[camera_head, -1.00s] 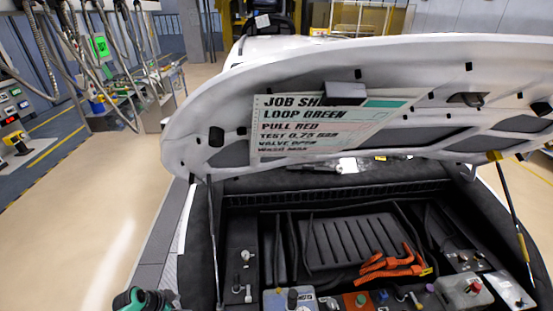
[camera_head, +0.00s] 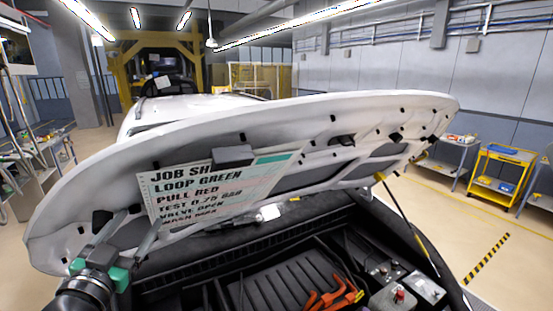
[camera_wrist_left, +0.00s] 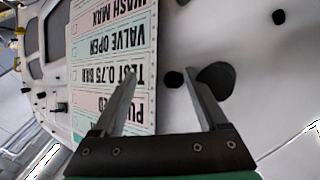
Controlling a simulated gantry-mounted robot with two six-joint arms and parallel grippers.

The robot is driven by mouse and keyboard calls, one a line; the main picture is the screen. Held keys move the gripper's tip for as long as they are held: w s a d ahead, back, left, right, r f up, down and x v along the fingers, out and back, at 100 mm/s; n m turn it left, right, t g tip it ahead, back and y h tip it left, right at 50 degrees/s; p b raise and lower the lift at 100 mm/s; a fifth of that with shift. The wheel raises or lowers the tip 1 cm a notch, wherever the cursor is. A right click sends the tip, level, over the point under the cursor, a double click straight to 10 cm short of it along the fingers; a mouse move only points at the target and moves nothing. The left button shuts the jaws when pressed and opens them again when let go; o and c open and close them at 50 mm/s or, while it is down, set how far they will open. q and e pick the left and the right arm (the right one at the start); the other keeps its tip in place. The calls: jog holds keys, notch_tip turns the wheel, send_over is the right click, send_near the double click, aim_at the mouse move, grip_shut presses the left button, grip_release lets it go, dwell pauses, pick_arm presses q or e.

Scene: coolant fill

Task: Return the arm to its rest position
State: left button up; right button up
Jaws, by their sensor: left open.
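My left gripper (camera_head: 138,225) is at the lower left of the head view, in front of the underside of the raised white hood (camera_head: 75,215). Its two grey fingers point up toward the hood, just below and left of the job sheet (camera_head: 215,190). In the left wrist view its fingers (camera_wrist_left: 160,75) stand apart with nothing between them. The sheet (camera_wrist_left: 112,50) appears upside down there, behind the left finger. I cannot tell whether the fingertips touch the hood. My right gripper is not in view.
Below the hood is the open engine bay with orange cables (camera_head: 332,297), a battery-like grey box (camera_head: 395,298) and a hood strut (camera_head: 408,220). A yellow cart (camera_head: 497,175) and a grey cart (camera_head: 452,158) stand at the right. The floor at right is mostly clear.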

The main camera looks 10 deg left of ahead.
pick_arm(q)
jog(key=s+d+r+t+h, duration=0.1)
jog(key=s+d+r+t, duration=0.1)
jog(key=s+d+r, duration=0.2)
jog(key=s+d+r+n+t+h+p, duration=0.1)
jog(key=s+d+r+t+h, duration=0.1)
jog(key=s+d+r, duration=0.3)
jog(key=s+d+r+t+h+p, duration=0.1)
jog(key=s+d+r+t, duration=0.3)
jog(key=s+r, duration=0.7)
jog(key=shift+d+r, duration=0.3)
jog(key=shift+r, duration=1.75)
